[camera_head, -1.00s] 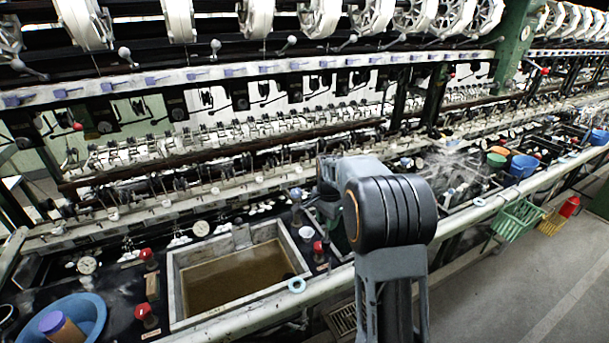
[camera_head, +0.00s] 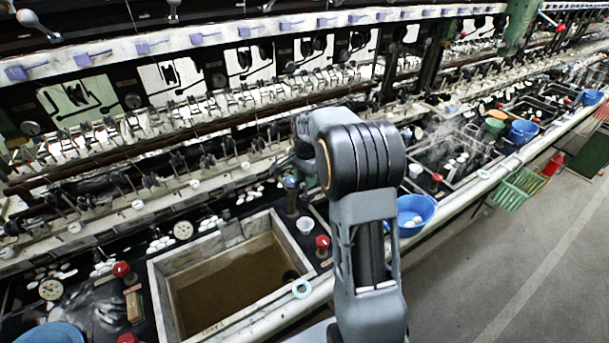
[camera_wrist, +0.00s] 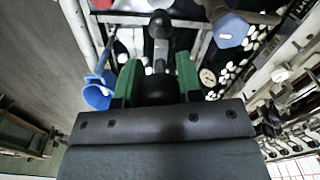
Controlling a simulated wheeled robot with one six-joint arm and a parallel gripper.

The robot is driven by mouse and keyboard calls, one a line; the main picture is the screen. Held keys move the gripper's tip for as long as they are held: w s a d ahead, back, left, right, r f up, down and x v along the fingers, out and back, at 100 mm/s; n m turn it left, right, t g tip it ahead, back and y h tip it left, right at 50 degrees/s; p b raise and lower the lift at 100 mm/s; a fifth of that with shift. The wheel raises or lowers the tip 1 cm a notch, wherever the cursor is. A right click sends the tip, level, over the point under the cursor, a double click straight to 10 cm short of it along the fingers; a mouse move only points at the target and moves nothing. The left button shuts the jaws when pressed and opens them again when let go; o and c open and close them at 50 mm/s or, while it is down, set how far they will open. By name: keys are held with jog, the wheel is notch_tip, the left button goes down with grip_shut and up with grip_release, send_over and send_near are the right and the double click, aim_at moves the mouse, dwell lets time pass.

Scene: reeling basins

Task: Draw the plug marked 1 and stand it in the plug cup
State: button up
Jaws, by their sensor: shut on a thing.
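In the wrist view my gripper (camera_wrist: 158,76) has its two green fingers shut on a dark plug-like piece (camera_wrist: 160,28), with a ball-shaped end and a narrower grey stem between the fingers. No number can be read on it. In the head view my arm hides the gripper and the held piece. A pale stone basin (camera_head: 160,290) with brown water stands left of my arm. A small dark round thing (camera_head: 290,275) shows at its right inner corner. A small white cup (camera_head: 305,225) stands right of the basin; I cannot tell whether it is the plug cup.
Red-topped knobs (camera_head: 322,243) and a blue-topped post (camera_head: 291,183) rise beside the basin. A pale blue ring (camera_head: 301,288) lies on the front rim. A blue bowl (camera_head: 414,212) is right of my arm.

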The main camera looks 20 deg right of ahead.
aim_at(305, 197)
jog(key=shift+f+b, duration=3)
jog(key=shift+f, duration=1.6)
jog(key=shift+a+f, duration=0.1)
jog(key=shift+f, duration=0.2)
jog(key=shift+f+b, duration=0.6)
jog(key=shift+f, duration=0.25)
jog(key=shift+f+b, duration=0.4)
jog(key=shift+b, duration=0.1)
jog(key=shift+f+b, duration=0.45)
jog(key=shift+f, duration=0.25)
jog(key=o, duration=0.9)
notch_tip(305, 197, up, 14)
jog(key=shift+f+b, duration=0.1)
jog(key=shift+b, duration=0.4)
